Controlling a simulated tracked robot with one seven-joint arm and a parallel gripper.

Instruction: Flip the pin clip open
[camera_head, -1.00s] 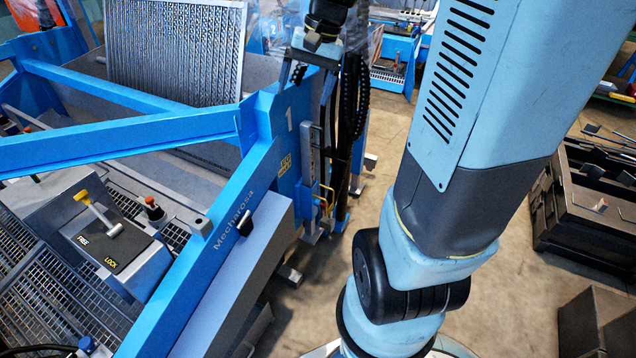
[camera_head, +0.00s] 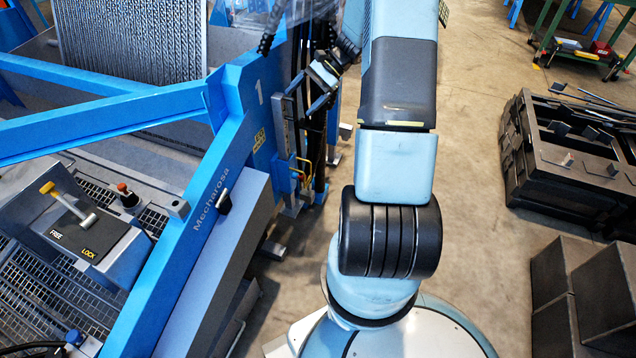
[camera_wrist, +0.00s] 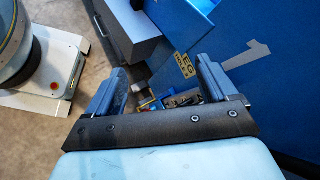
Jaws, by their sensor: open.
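A small yellow wire loop (camera_head: 303,165), which may be the pin clip, stands out from the lower side of the blue post marked 1. Whether it is open or shut is too small to tell. My gripper (camera_head: 312,92) is above it, beside the post, at the top middle of the head view. In the wrist view my gripper (camera_wrist: 158,78) has its two fingers wide apart with nothing held. Small yellow and dark parts show beyond and between the fingers, partly hidden by the gripper body; I cannot tell the clip among them.
The blue frame (camera_head: 205,205) with a grey box fills the left side. A lever panel (camera_head: 85,228) marked FREE and LOCK is at the lower left. Dark hoses hang near my gripper. Black crates (camera_head: 570,165) stand at the right; open floor (camera_head: 475,225) lies between.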

